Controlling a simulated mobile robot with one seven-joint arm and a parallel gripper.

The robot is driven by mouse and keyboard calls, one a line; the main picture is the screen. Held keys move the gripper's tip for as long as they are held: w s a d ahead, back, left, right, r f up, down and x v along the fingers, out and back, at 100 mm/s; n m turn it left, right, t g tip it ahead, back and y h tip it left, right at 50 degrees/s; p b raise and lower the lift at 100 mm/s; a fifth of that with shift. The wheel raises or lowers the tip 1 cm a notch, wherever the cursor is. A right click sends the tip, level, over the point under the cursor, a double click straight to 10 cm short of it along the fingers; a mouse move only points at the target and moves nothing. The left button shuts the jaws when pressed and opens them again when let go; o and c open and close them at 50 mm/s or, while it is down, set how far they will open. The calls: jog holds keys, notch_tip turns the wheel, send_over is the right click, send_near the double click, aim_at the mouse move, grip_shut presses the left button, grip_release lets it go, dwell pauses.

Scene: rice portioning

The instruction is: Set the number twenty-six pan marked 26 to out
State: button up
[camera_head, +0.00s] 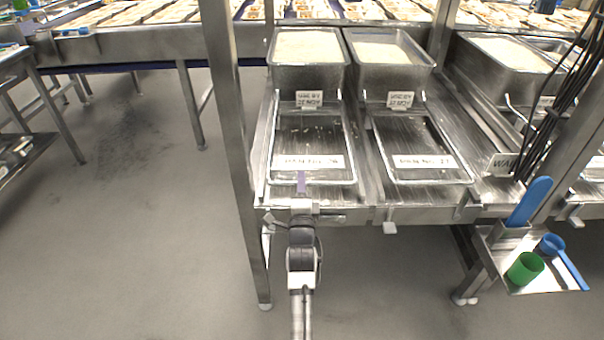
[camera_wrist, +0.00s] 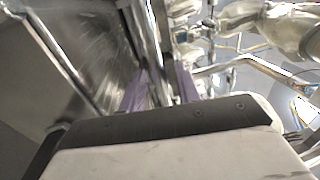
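The pan marked 26 (camera_head: 314,130) is a shallow, shiny metal tray on the left of the steel stand, with a white label (camera_head: 308,162) near its front edge. Its inside looks empty apart from small pale specks. My gripper (camera_head: 301,184) is at the front rim of this pan. In the wrist view, the two purple fingers (camera_wrist: 160,88) stand apart, with a metal rim (camera_wrist: 150,50) running between them. A gap shows beside the rim; whether either finger touches it is hard to see.
A similar pan marked 27 (camera_head: 418,140) lies to the right. Deep bins of rice (camera_head: 308,78) (camera_head: 390,75) stand behind both pans. A steel post (camera_head: 226,130) rises close on the left. A holder with a green cup (camera_head: 525,268) is at the lower right. The floor at left is clear.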

jog(key=shift+w+r, duration=0.1)
jog(key=shift+w, duration=0.25)
grip_shut()
jog(key=shift+s, duration=0.15)
